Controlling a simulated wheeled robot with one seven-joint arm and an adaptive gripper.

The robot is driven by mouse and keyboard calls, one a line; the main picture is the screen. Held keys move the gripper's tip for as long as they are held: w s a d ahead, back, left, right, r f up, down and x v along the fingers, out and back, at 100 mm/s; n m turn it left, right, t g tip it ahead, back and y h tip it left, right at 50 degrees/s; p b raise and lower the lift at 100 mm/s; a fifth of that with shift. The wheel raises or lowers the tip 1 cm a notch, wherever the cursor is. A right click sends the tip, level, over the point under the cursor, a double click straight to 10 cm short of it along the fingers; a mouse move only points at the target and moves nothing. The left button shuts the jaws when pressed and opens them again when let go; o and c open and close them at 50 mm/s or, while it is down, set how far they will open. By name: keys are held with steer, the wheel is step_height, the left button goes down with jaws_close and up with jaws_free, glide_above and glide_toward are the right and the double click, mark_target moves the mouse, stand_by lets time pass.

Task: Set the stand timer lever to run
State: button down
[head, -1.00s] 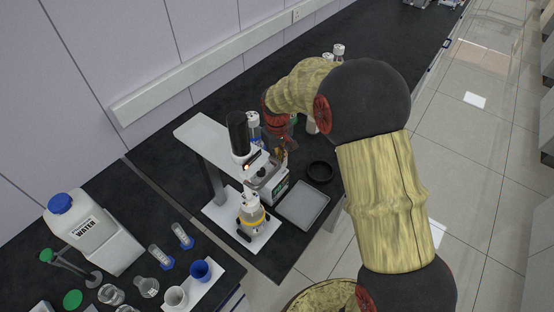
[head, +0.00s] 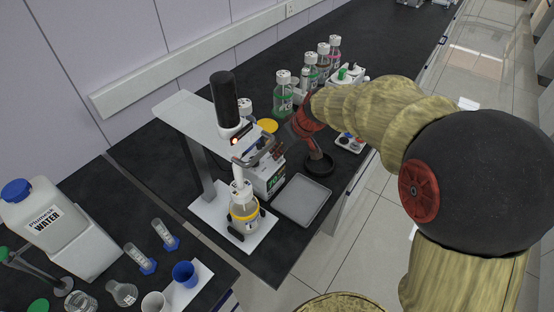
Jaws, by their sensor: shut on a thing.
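The stand (head: 186,112) is a white-topped frame on a grey post.
Several capped bottles (head: 283,95) stand behind. A water canister (head: 45,215), blue cup (head: 184,273) and glassware are at front left. The floor aisle at right is clear.

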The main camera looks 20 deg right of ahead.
steer(key=shift+s+d+f+t+y+b, duration=0.2)
steer(key=shift+f+t+y+b, duration=0.15)
steer(key=shift+b, duration=1.4)
steer(key=shift+s+d+f+t+y+b, duration=0.1)
steer(key=shift+s+t+y+b, duration=0.25)
steer(key=shift+b, duration=1.4)
steer(key=shift+w+b, duration=0.1)
steer(key=shift+b, duration=0.4)
steer(key=shift+r+t+b, duration=0.15)
steer(key=shift+t+b, duration=0.35)
steer(key=shift+b, duration=0.65)
steer(key=c, duration=2)
jaws_free()
steer(key=shift+o, duration=0.6)
steer(key=shift+r, duration=0.1)
steer(key=v, duration=1.2)
steer(key=shift+d, duration=0.2)
